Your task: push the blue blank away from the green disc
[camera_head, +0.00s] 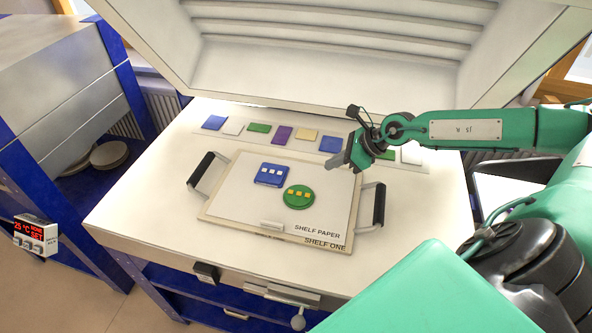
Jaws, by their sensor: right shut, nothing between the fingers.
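The blue blank (272,175) is a square tile with several pale squares on top. It lies flat on the shelf board (236,200). My right gripper (338,161) is shut and empty. It is to the right of the blue blank and above the green disc in the picture, near the board's far right corner. My left gripper is out of view.
The board has black handles at its left (201,170) and right (379,205). A row of coloured tiles lies behind it, including a purple one (281,135). The open kiln lid (330,62) rises at the back. A small pale block (271,224) is near the board's front edge.

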